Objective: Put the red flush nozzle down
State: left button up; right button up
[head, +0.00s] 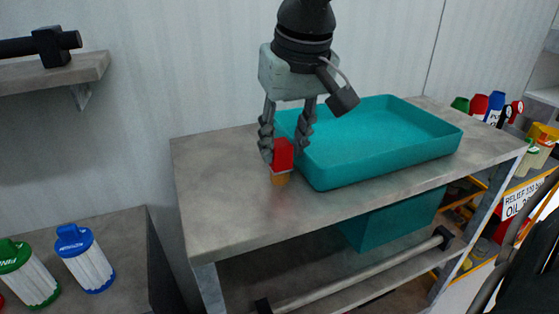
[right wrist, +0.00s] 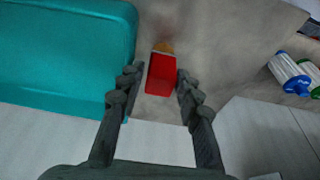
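The red flush nozzle (head: 283,154) has a red block body and a brass-coloured lower end. It appears to stand upright on the grey workbench (head: 235,195), left of the teal tray. My right gripper (head: 285,152) points down over it, with one finger on each side. In the right wrist view the nozzle (right wrist: 161,74) lies between the fingertips (right wrist: 160,76), with narrow gaps on both sides, so the gripper looks open around it. My left gripper is not in view.
The teal tray (head: 320,180) is close beside the right gripper and looks empty. A teal bin (head: 395,220) is under the benchtop. Blue (head: 85,258) and green (head: 30,275) capped canisters stand on a lower surface at left. The bench's front left is clear.

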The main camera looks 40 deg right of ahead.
aim_at(277, 160)
jog(key=x, duration=0.4)
jog(key=shift+w+f, duration=0.2)
jog(key=shift+w, duration=0.3)
jog(key=shift+f, duration=0.2)
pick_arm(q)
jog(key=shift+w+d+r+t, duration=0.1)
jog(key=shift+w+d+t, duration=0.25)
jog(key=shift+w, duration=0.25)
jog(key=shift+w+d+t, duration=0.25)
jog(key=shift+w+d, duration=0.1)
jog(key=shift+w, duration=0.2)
pick_arm(e)
jog(key=shift+c, duration=0.3)
grip_shut()
